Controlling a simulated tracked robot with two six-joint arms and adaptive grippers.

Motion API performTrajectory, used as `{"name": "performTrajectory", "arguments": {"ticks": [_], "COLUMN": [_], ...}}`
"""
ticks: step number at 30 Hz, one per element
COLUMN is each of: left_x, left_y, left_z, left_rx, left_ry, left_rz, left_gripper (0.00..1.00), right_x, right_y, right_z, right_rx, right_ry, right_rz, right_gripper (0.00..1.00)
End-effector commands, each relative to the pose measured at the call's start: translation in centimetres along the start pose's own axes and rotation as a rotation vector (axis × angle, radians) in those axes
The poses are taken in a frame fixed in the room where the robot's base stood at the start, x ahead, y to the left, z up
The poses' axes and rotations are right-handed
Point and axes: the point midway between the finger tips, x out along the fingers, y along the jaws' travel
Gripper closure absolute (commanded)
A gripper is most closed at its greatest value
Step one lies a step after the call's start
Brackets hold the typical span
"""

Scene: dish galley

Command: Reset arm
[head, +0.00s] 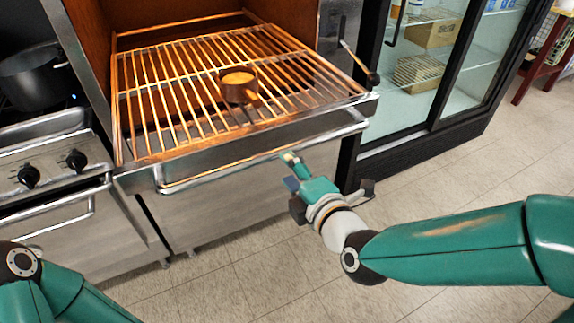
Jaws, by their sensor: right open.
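My right gripper (325,193) is open, in front of the grill's front rail (262,160) and a little below it. No object shows between its fingers. My right arm reaches in from the right edge. Only links of my left arm show at the lower left, and its gripper is out of view. A small copper-coloured pan (238,86) with a short handle sits on the grill rack (180,110), apart from my right gripper.
A stove with two black knobs (76,160) and a dark pot (36,80) stands at the left. A glass-door fridge (430,70) stands at the back right. The tiled floor (450,180) in front of the fridge is clear.

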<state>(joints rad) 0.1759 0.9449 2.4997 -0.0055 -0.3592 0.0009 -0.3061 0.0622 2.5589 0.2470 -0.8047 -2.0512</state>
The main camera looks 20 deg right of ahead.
Motion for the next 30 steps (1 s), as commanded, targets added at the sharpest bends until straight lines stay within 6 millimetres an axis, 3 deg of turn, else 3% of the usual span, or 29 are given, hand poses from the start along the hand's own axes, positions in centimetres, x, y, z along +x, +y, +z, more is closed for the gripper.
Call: {"name": "performTrajectory", "arguments": {"ticks": [12,17,20,23,26,30], "left_x": [0.0,-0.9,-1.8,-2.9,-4.1,-5.6], "left_y": [0.0,0.3,0.6,1.0,1.5,2.0], "left_z": [0.0,0.0,0.0,0.0,0.0,0.0], "left_rx": [0.000,0.000,0.000,0.000,0.000,0.000], "left_ry": [0.000,0.000,0.000,0.000,0.000,0.000], "left_rz": [0.000,0.000,0.000,0.000,0.000,0.000], "left_gripper": [1.00,1.00,1.00,1.00,1.00,1.00], "right_x": [0.0,0.3,1.1,1.8,2.1,0.9], "right_y": [0.0,-0.6,-3.0,-6.6,-11.3,-18.7], "right_z": [0.0,1.2,2.2,3.3,3.9,3.9], "right_rx": [0.001,0.006,0.010,0.015,0.036,0.218], "right_ry": [-0.001,-0.028,-0.049,-0.070,-0.075,-0.091], "right_rz": [0.000,-0.038,-0.115,-0.224,-0.361,-0.576], "right_gripper": [0.50,0.50,0.50,0.50,0.50,0.50]}}
